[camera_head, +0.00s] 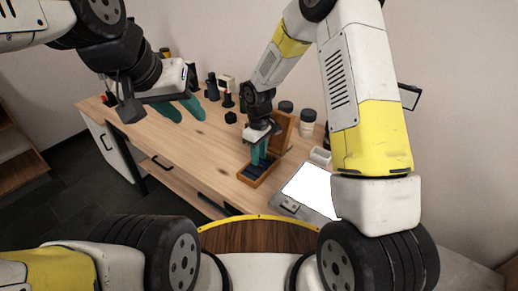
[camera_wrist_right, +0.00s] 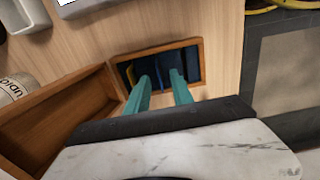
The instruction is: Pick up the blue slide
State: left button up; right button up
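A small wooden box (camera_head: 243,180) stands near the table's front edge and holds dark blue slides (camera_head: 254,170). In the right wrist view the open box (camera_wrist_right: 202,62) shows several blue slides (camera_wrist_right: 192,62) standing side by side, and a yellow one (camera_wrist_right: 130,76) at its left end. My right gripper (camera_head: 261,163) points down into the box. In the wrist view its teal fingertips (camera_wrist_right: 159,80) are apart, with a blue slide partly showing between or beyond them; contact cannot be made out. My left gripper (camera_head: 189,118) is open and empty above the table's left part.
Jars (camera_head: 307,122) and a white tray (camera_head: 320,156) stand behind. Dark microscope-like items (camera_head: 212,86) stand at the back left.

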notch_tip(320, 180, down, 2)
grip_shut()
jog(key=shift+r, duration=0.15)
dwell(0.4)
